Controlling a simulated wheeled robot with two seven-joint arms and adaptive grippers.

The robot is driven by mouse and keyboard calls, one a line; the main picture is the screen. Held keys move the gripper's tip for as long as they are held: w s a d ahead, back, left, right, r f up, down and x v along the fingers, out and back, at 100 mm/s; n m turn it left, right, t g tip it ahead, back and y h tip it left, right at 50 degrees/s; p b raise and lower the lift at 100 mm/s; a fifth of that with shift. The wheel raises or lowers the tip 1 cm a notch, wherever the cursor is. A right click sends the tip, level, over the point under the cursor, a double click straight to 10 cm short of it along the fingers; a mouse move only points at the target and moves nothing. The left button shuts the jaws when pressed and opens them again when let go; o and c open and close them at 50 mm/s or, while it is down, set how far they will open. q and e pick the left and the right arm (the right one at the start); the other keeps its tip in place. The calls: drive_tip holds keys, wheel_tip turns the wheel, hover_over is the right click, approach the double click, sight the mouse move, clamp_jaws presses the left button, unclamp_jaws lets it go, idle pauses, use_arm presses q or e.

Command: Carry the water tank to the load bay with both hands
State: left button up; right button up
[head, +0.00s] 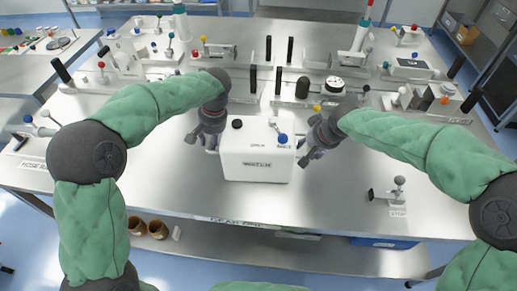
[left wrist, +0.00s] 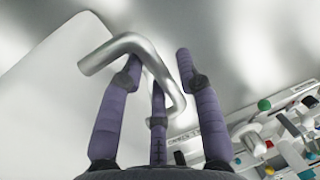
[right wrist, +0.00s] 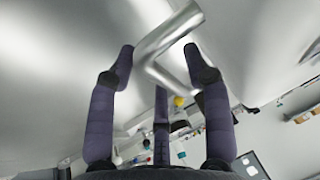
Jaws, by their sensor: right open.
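The white water tank (head: 255,165) stands upright in the middle of the steel table, with a dark label on its front and a black cap on top. My left gripper (head: 202,138) is at the tank's left side. In the left wrist view a bent metal handle (left wrist: 124,46) runs between its fingers (left wrist: 160,62); I cannot tell how firmly they close on it. My right gripper (head: 312,145) is at the tank's right side. Its fingers (right wrist: 158,52) are open around another bent handle (right wrist: 166,36). I cannot pick out the load bay.
Fixtures with coloured knobs, black posts and a round gauge (head: 335,83) stand behind the tank. A small fixture (head: 399,188) stands at the front right. The table is bare between it and the tank. Brown cups (head: 158,229) sit on the lower shelf.

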use_arm(q)
clamp_jaws()
use_arm(e)
drive_tip(key=c, duration=0.7)
clamp_jaws()
use_arm(q)
drive_tip(key=shift+w+r, duration=0.15)
use_arm(e)
drive_tip(key=shift+w+r, duration=0.2)
drive_tip(key=shift+r, duration=0.05)
use_arm(q)
drive_tip(key=shift+r, duration=0.15)
use_arm(e)
drive_tip(key=shift+r, duration=0.1)
